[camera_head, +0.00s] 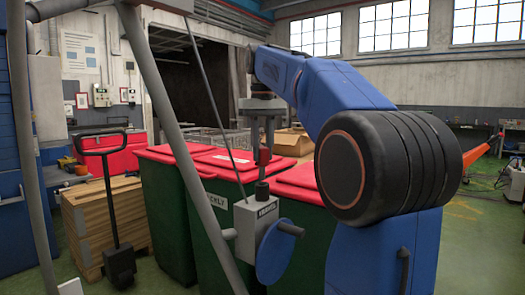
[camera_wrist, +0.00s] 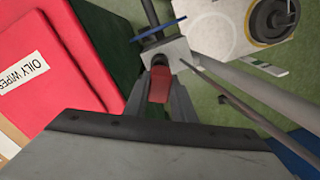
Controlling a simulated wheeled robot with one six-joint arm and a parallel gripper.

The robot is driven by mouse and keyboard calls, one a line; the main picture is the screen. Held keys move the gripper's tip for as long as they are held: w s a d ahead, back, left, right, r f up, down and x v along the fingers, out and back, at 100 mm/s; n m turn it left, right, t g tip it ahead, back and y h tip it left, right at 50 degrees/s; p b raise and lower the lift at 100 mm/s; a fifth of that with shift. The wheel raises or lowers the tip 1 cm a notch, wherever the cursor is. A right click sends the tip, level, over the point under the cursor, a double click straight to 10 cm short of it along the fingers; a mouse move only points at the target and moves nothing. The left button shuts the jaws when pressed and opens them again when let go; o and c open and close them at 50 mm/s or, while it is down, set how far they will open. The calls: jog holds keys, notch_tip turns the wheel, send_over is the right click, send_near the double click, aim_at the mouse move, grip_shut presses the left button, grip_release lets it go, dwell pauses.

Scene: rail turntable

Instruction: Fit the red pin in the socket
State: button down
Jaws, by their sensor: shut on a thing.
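The red pin (camera_head: 263,157) is held upright between the fingers of my gripper (camera_head: 262,146), and its red part shows just below them. In the wrist view the red pin (camera_wrist: 159,85) lies between the two grey fingers (camera_wrist: 161,102). A thin grey length shows between the red part and the socket. I cannot tell whether the pin's lower end is inside the socket. The socket is mostly hidden behind the pin in the wrist view.
A blue disc (camera_head: 274,252) sits on the box's front. Slanted grey poles (camera_head: 166,105) and a thin rod (camera_head: 207,85) stand close on the left. Green bins with red lids (camera_head: 172,152) stand behind. A wooden crate stack (camera_head: 130,217) and a pallet truck (camera_head: 112,200) are at left.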

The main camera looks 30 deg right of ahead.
aim_at(262, 168)
jog(key=shift+f, duration=2.75)
jog(key=c, duration=1.4)
grip_release()
jog(key=shift+r, duration=3.7)
